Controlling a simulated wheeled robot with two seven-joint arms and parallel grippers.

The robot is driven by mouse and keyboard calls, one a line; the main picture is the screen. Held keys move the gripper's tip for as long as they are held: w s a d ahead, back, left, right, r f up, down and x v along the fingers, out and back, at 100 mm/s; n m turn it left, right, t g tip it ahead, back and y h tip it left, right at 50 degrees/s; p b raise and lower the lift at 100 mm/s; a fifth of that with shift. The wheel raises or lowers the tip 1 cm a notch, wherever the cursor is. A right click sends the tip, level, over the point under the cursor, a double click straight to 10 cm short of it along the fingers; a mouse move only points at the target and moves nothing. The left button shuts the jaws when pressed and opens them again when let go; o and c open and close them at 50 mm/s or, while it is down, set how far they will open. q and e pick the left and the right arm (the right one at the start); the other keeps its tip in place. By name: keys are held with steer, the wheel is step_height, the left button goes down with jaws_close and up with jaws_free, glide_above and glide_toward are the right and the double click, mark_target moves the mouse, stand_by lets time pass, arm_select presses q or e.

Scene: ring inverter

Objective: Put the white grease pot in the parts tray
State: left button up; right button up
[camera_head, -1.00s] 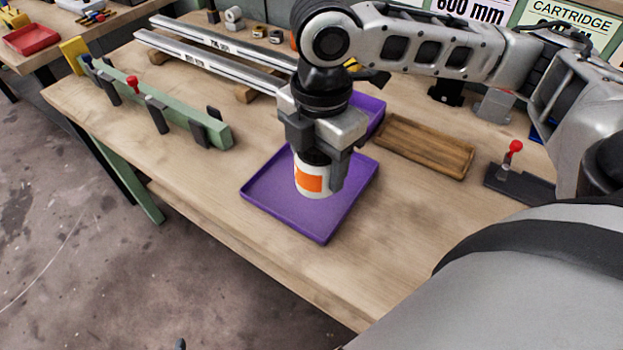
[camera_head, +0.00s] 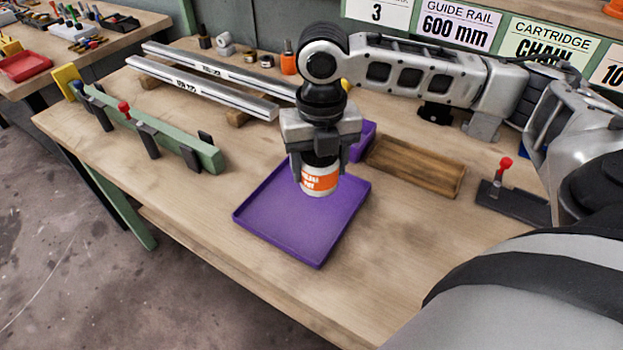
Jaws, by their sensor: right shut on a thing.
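The white grease pot (camera_head: 319,180) has an orange label band and is upright between the fingers of my right gripper (camera_head: 320,164). The right gripper points down and is shut on the pot; its fingers hide the pot's upper sides. The purple parts tray (camera_head: 290,236) lies on the workbench under and in front of the pot. The pot appears over the tray's back part; I cannot tell whether it touches the tray floor. My left gripper is not in view.
A wooden tray (camera_head: 416,168) lies right of the purple tray. A black fixture with a red knob (camera_head: 503,165) stands further right. Metal rails (camera_head: 205,88) and a green clamp bar (camera_head: 170,142) are at the left. The bench front is bare.

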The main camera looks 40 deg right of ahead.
steer(key=w+f, duration=0.1)
steer(key=f, duration=0.1)
steer(key=w+d+f, duration=0.1)
steer(key=w+f, duration=0.1)
steer(key=w+d+f, duration=0.1)
steer(key=w+f, duration=0.1)
steer(key=shift+d+f, duration=0.1)
steer(key=shift+f, duration=1.5)
steer(key=shift+f, duration=0.1)
steer(key=o, duration=1.1)
steer(key=shift+c, duration=0.2)
step_height(320, 180, up, 12)
